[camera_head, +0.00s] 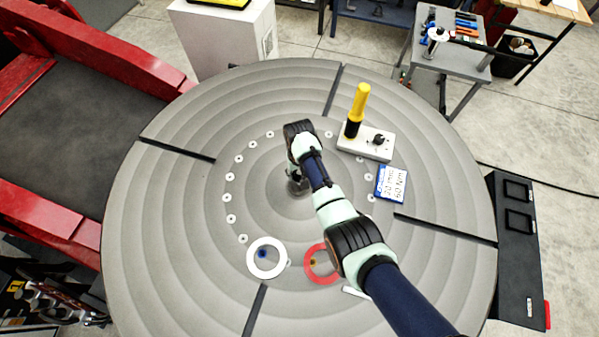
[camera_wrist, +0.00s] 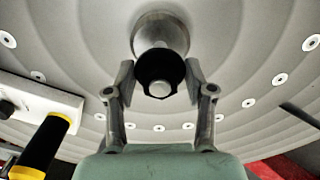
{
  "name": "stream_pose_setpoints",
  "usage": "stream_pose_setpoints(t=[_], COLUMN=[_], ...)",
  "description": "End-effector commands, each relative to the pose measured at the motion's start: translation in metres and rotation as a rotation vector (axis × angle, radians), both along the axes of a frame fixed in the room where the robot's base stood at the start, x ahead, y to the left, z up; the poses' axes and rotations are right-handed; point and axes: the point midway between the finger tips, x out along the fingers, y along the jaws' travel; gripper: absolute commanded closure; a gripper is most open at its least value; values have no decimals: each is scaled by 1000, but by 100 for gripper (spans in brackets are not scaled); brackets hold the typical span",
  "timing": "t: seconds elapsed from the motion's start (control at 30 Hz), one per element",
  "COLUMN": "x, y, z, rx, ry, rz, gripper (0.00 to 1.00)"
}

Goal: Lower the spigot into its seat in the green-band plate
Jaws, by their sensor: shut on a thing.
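My gripper (camera_wrist: 160,92) is over the middle of the round grey table, its two fingers on either side of a black-collared part that appears to be the spigot (camera_wrist: 158,66). A grey metal cylinder (camera_wrist: 162,32) shows just beyond the black part; I cannot tell whether it belongs to the spigot or to the table centre. In the head view my arm covers most of the gripper, and only a little dark metal (camera_head: 297,186) shows below the wrist. I see no green-band plate; my arm may hide it.
The grooved table (camera_head: 190,240) carries a white ring plate (camera_head: 252,268), a red ring plate (camera_head: 310,272), a blue-edged card (camera_head: 391,184) and a grey block (camera_head: 372,146) with an upright yellow-and-black tool (camera_head: 359,103). Several small white discs circle the centre. The table's left side is clear.

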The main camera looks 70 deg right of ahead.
Motion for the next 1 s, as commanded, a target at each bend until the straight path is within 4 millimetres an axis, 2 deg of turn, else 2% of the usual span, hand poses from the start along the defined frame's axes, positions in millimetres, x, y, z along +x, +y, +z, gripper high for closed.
stream_pose_setpoints(t=[0.47, 0.77, 0.8, 0.93, 1.0], x=[1, 1, 1, 1, 1], y=[-2, -2, -2, -1, -1], z=[-15, -15, -15, -15, -16], rx=[-4, -4, -4, -3, -3], ry=[-4, -4, -4, -3, -2], rz=[0, 0, 0, 0, 0], gripper=[100, 100, 42, 20, 17])
